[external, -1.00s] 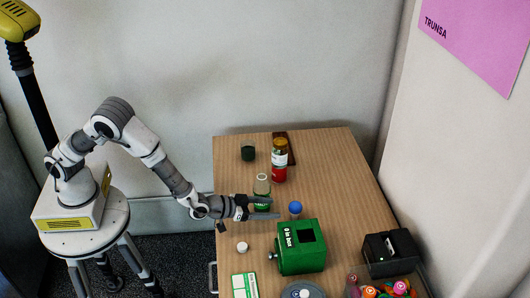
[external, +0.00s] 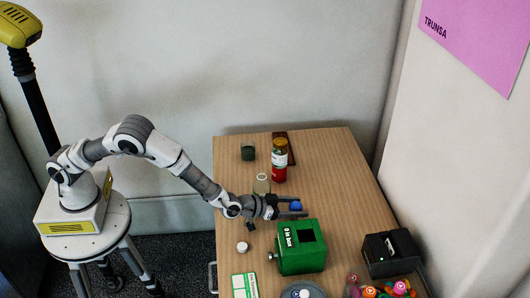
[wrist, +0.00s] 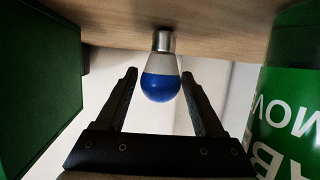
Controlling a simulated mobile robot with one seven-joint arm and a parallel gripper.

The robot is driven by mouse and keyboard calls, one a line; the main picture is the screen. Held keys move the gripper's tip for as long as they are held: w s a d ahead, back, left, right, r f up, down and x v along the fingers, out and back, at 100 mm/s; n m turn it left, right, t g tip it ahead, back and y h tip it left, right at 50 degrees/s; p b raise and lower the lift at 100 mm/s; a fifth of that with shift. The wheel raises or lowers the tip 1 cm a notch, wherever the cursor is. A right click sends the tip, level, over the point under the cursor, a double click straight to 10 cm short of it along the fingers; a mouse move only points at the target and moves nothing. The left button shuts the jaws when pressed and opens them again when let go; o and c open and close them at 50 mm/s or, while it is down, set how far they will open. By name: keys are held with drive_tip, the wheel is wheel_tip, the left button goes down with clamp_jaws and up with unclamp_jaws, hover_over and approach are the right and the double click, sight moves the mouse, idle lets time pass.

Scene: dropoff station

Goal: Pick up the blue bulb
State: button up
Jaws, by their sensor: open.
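The blue bulb (external: 296,206) stands on the wooden table, just behind the green box. In the wrist view the bulb (wrist: 161,87) shows a blue round end and a silver metal base against the tabletop; that view looks upside down. My gripper (external: 297,207) is low over the table with its fingers pointing right, at the bulb. In the wrist view my gripper (wrist: 160,74) is open, with one fingertip on each side of the bulb. Gaps show between the fingers and the bulb. The fingers partly cover the bulb in the external view.
The green box (external: 303,260) is close in front of my gripper. A bottle with a green label (wrist: 290,110) is close on the other side. A red jar (external: 280,165), dark cup (external: 248,153), black device (external: 390,254) and small white item (external: 242,247) also stand on the table.

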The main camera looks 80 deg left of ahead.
drive_tip(key=c, duration=0.8)
drive_tip(key=shift+r, duration=0.1)
